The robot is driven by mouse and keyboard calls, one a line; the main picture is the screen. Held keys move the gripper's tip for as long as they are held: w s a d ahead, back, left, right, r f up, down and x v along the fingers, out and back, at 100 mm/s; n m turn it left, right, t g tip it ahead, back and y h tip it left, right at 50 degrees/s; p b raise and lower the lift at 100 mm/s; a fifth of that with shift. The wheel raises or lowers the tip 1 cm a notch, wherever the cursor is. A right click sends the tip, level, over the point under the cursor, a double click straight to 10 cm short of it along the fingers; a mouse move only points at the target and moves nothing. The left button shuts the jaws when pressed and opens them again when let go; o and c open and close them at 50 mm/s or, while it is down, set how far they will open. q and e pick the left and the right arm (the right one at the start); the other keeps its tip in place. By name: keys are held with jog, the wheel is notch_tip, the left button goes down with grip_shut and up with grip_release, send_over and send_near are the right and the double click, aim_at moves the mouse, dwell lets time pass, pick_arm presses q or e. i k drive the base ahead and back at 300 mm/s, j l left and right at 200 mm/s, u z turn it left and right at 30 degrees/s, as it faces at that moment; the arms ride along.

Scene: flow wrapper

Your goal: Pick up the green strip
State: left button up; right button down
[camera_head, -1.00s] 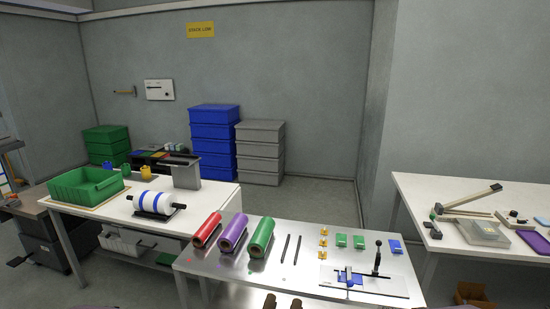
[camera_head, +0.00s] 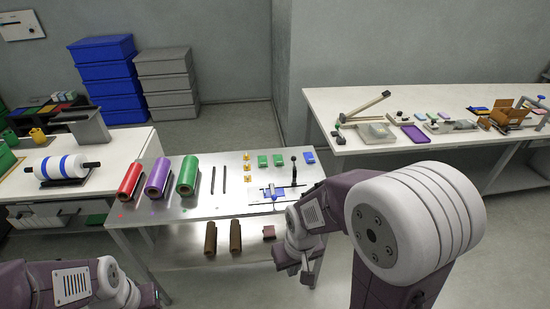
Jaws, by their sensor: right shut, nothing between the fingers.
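Two small flat green pieces (camera_head: 263,160) (camera_head: 278,160) lie on the steel table (camera_head: 215,205), near its back edge. I cannot tell whether either is the green strip; no other strip-like green thing stands out. My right gripper (camera_head: 297,273) is at the table's front right, shut and empty, well in front of the green pieces and touching none of them. My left gripper (camera_head: 150,294) is low at the bottom left, in front of the table; its fingers are too unclear to read.
Red (camera_head: 131,180), purple (camera_head: 158,178) and green (camera_head: 188,175) rolls lie on the left of the steel table. A fixture with a black upright handle (camera_head: 294,170) stands right. Brown rolls (camera_head: 211,238) lie below the tabletop. A white bench (camera_head: 330,105) stands behind right.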

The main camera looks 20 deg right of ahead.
aim_at(278, 160)
jog(key=i+l+u, duration=0.3)
jog(key=l, duration=0.35)
jog(key=i+l+u, duration=0.15)
jog(key=i+l, duration=0.15)
jog(key=i+l+u, duration=0.15)
jog(key=l, duration=0.25)
